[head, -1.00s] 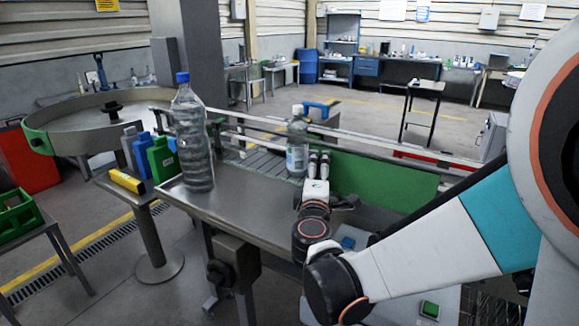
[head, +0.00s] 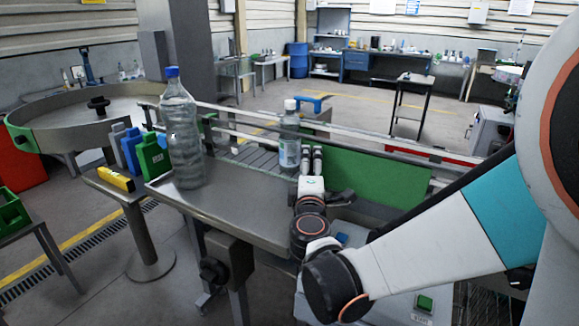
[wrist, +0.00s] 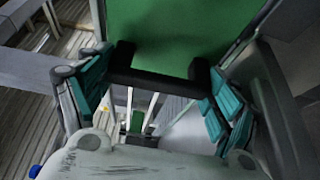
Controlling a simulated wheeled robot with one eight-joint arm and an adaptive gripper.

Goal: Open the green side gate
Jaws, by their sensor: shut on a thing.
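The green side gate (head: 375,180) is an upright flat panel at the right side of the conveyor in the head view. In the wrist view the green panel (wrist: 180,35) fills the top, with a black bar handle (wrist: 155,82) across its lower part. My gripper (wrist: 157,88) has its teal-padded fingers at the two ends of this handle and is shut on it. In the head view my gripper (head: 312,160) is at the gate's left end, in front of a labelled bottle. The handle cannot be made out there.
The labelled bottle (head: 289,140) stands on the conveyor just behind my gripper. A large clear bottle (head: 182,130) with a blue cap stands on the steel table (head: 235,205). Blue and green containers (head: 153,158) and a yellow block (head: 115,179) are left of it.

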